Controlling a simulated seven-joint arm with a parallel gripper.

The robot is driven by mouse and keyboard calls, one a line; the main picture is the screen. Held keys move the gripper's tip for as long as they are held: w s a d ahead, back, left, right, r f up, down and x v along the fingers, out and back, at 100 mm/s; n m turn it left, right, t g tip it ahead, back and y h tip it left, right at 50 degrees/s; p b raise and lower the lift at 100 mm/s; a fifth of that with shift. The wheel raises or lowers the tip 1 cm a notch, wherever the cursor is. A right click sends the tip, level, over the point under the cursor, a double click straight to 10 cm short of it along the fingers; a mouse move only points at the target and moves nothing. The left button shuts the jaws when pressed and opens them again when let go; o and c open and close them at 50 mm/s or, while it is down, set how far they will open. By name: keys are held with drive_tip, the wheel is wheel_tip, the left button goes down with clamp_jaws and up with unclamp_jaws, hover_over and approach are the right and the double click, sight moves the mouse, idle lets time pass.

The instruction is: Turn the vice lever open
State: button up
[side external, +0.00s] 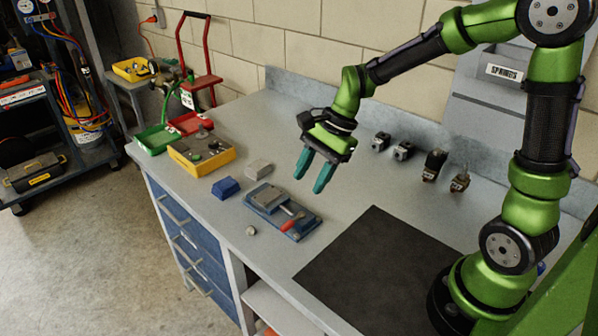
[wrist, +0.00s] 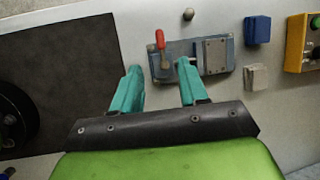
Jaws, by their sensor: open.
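A blue-grey vice (side external: 279,211) lies on the workbench, and it also shows in the wrist view (wrist: 222,57). Its lever has a red handle (side external: 291,225) at the vice's front right end in the side view. In the wrist view the red handle (wrist: 160,38) sticks up past the vice's edge, left of its jaws. My gripper (side external: 320,172) has teal fingers, spread apart with nothing between them. It hangs above the bench, behind and to the right of the vice in the side view. In the wrist view my gripper (wrist: 160,80) has the lever beyond and between its fingertips.
A blue block (side external: 226,187) and a pale grey block (side external: 258,168) lie left of the vice. A small round part (side external: 251,231) sits near the front edge. A dark mat (side external: 385,275) lies clear on the right.

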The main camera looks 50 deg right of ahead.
sight(287, 225)
drive_tip(key=x, duration=1.1)
drive_tip(key=shift+a+f, duration=0.1)
drive_tip(key=shift+f, duration=0.15)
drive_tip(key=shift+c, duration=0.2)
clamp_jaws()
